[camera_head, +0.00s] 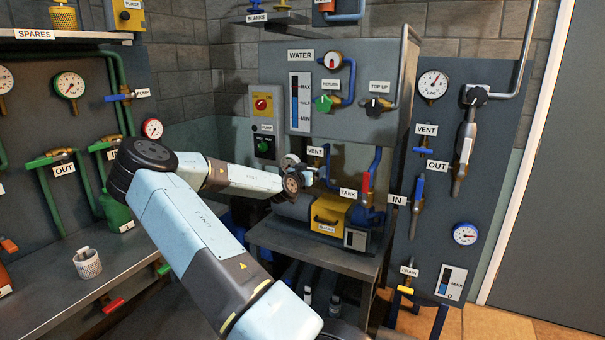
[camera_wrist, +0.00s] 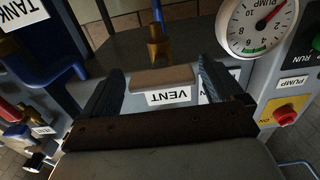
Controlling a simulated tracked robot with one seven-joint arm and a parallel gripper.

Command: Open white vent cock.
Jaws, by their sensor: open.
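The VENT label (camera_wrist: 168,96) shows upside down in the wrist view, just beyond my gripper. A pale tan bar (camera_wrist: 162,78) lies crosswise just above the label in that picture, between my fingers. It looks like the cock's lever seen close up, and I cannot tell whether either finger touches it. A brass fitting (camera_wrist: 157,48) on a blue pipe stands behind it. My gripper (camera_wrist: 160,72) is open, one finger on each side of the bar. In the head view, my gripper (camera_head: 303,178) is by the VENT label (camera_head: 315,151) above the tank; my wrist hides most of the cock.
A pressure gauge (camera_wrist: 256,25) and a pump box with a red knob (camera_wrist: 285,115) are close on the right in the wrist view. In the head view, a red lever (camera_head: 365,182) is beside the TANK label. Another VENT cock has a blue lever (camera_head: 423,150).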

